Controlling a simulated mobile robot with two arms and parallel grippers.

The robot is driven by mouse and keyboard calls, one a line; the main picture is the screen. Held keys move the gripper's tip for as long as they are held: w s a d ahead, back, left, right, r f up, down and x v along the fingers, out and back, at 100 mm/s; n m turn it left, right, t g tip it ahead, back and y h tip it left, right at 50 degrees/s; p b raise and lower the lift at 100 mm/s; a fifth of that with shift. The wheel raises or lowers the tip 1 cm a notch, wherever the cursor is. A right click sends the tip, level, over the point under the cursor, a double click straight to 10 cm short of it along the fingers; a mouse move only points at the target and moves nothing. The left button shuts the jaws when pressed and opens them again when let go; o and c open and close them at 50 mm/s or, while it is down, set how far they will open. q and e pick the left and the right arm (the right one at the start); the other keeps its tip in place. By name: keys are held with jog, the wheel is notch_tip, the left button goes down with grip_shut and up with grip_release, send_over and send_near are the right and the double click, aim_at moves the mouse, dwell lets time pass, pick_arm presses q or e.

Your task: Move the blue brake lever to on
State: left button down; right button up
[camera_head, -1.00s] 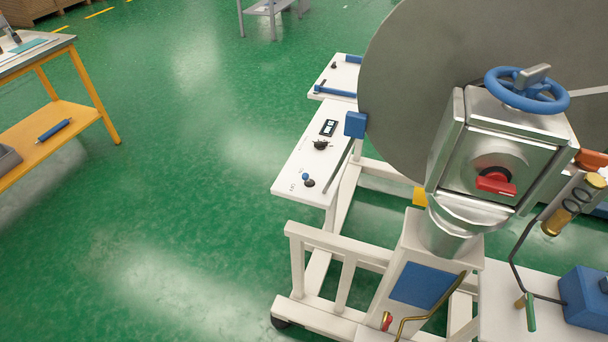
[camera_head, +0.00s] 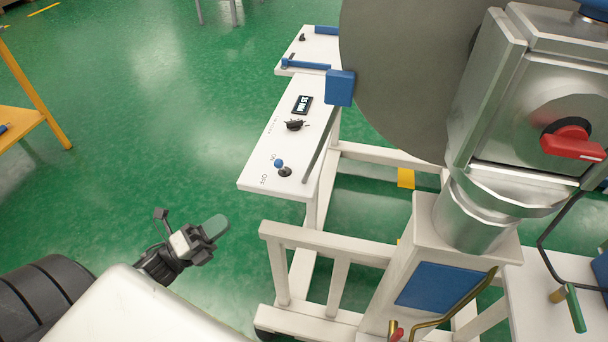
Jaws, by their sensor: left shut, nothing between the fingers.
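The blue brake lever (camera_head: 279,163) is a small stick with a round blue knob and a dark base, on the near end of a white control panel (camera_head: 254,172). ON and OFF are printed to its left, ON farther from me and OFF nearer. The knob shows slightly up and left of the base; I cannot tell for sure which mark it is set to. My left gripper (camera_head: 218,227) is shut and empty, over the green floor, below and left of the panel and clear of the lever. My right gripper is out of view.
The panel also bears a black knob (camera_head: 294,124) and a small display (camera_head: 303,105). A large grey disc (camera_head: 400,70) and a metal housing with a red switch (camera_head: 572,140) stand right. A white frame (camera_head: 330,242) is below the panel. Open floor lies left.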

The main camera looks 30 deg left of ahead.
pick_arm(q)
notch_tip(320, 180, up, 3)
jog(key=w+d+m+h, duration=0.1)
jog(key=d+m+h, duration=0.1)
jog(key=p, duration=0.3)
send_near(279, 168)
jog(key=d+x, duration=0.1)
jog(key=x, duration=0.5)
jog(key=shift+w+a+r+y, duration=0.15)
jog(key=shift+a+y, duration=0.15)
jog(key=shift+a, duration=0.1)
